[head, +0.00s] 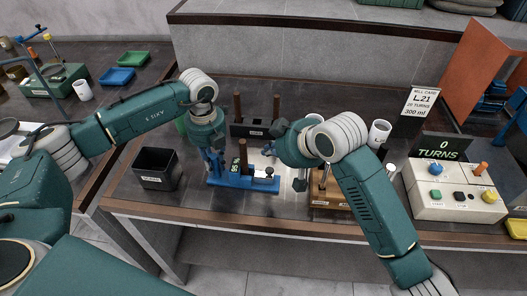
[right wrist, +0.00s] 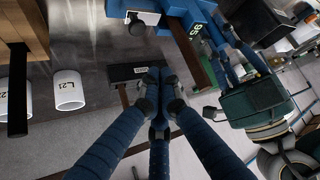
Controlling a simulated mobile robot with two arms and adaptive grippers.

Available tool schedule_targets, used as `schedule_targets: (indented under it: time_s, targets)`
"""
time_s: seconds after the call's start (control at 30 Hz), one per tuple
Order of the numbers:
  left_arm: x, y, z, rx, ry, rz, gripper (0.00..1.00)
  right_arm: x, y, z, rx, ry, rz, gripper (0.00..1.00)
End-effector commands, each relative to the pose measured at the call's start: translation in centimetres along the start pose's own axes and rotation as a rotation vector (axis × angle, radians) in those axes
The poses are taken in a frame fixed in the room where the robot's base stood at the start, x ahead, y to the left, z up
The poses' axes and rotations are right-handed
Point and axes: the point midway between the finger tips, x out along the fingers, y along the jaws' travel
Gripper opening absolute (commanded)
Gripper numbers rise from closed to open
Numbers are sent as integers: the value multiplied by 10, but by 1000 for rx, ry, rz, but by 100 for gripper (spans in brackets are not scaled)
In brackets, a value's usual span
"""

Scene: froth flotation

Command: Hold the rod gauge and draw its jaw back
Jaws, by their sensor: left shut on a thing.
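A black rack (head: 250,130) with brown rods stands behind the gauge. A black bin (head: 157,168) is left of it. A wooden stand (head: 328,198), a white cup (head: 379,133) and a button console (head: 452,190) are to the right. Bare bench lies in front of the gauge.

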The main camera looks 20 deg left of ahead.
Motion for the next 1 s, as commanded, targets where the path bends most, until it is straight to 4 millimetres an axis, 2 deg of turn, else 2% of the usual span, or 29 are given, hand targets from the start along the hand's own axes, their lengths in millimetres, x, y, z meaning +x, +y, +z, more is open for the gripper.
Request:
schedule_targets:
  time_s: [0.1,0.2,0.47,0.5,0.6,0.87,1.0]
  targets:
    - [0,0,0,2,0,0,0,-14,0,0,-1,1,1,0]
    - [0,0,0,2,0,0,0,-19,0,0,0,1,1,0]
    - [0,-1,0,2,1,-1,0,-21,0,0,0,0,0,0]
    - [0,-1,0,2,1,-1,24,-21,0,0,0,0,0,0]
    - [0,-1,0,2,1,-1,42,-20,0,0,0,0,0,0]
    - [0,-1,0,1,0,-1,42,-20,0,0,0,1,0,0]
    - [-8,-1,0,2,-2,-2,42,-20,0,0,0,1,0,0]
